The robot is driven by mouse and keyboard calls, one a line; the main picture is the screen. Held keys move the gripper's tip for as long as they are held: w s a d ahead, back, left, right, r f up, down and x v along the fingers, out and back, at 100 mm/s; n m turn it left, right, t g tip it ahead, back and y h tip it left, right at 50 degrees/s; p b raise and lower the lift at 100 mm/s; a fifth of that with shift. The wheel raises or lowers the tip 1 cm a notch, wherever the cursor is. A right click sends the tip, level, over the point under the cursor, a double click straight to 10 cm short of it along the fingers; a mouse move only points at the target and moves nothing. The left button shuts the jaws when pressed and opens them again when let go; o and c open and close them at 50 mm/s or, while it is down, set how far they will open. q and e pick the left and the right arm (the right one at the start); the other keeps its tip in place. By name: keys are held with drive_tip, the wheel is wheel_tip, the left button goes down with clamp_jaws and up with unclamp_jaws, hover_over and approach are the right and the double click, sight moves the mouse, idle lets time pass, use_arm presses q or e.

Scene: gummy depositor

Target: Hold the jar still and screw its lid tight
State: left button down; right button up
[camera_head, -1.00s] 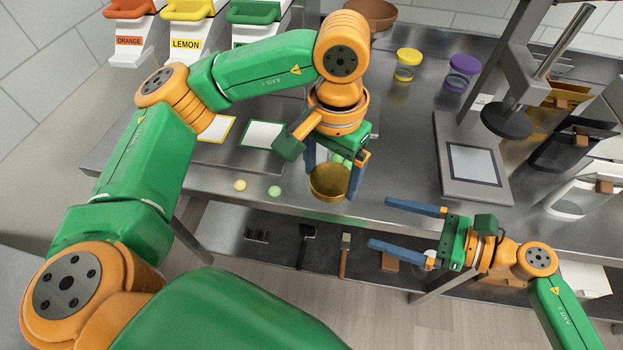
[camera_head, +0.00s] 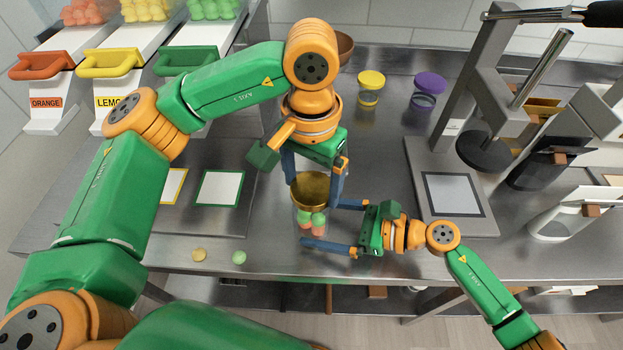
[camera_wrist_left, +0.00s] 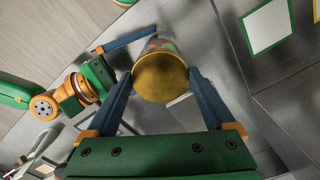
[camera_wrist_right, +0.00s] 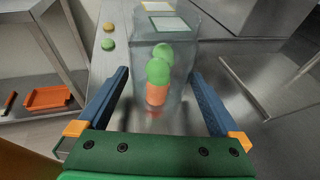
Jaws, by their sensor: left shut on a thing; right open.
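The round gold lid (camera_head: 310,187) is at the top of the clear jar (camera_head: 311,222), which holds green and orange gummies. My left gripper (camera_head: 313,180) is shut on the lid from above; its fingers flank the lid in the left wrist view (camera_wrist_left: 160,77). I cannot tell whether the lid is seated on the rim. My right gripper (camera_head: 321,225) is open, low over the counter, with one finger on each side of the jar body. In the right wrist view the jar (camera_wrist_right: 150,105) stands between the spread fingers, with gaps visible; the lid does not show there.
A yellow-lidded jar (camera_head: 370,88) and a purple-lidded jar (camera_head: 428,91) stand at the back. A press-like stand (camera_head: 480,210) is at the right. Yellow (camera_head: 199,255) and green (camera_head: 239,257) gummies lie near the counter's front edge. Dispensers with coloured handles (camera_head: 185,60) stand at upper left.

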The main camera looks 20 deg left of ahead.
use_arm(q)
drive_tip(key=shift+w+f, duration=0.2)
drive_tip(key=shift+f, duration=0.15)
use_arm(e)
drive_tip(key=shift+w+a+f, duration=0.2)
drive_tip(key=shift+a+f, duration=0.05)
drive_tip(key=shift+a, duration=0.25)
use_arm(q)
drive_tip(key=shift+s+r, duration=0.1)
drive_tip(key=shift+s, duration=0.05)
use_arm(e)
drive_tip(key=shift+s+r, duration=0.1)
drive_tip(key=shift+s, duration=0.05)
use_arm(q)
drive_tip(key=shift+s, duration=0.1)
use_arm(e)
drive_tip(key=shift+c, duration=0.4)
clamp_jaws()
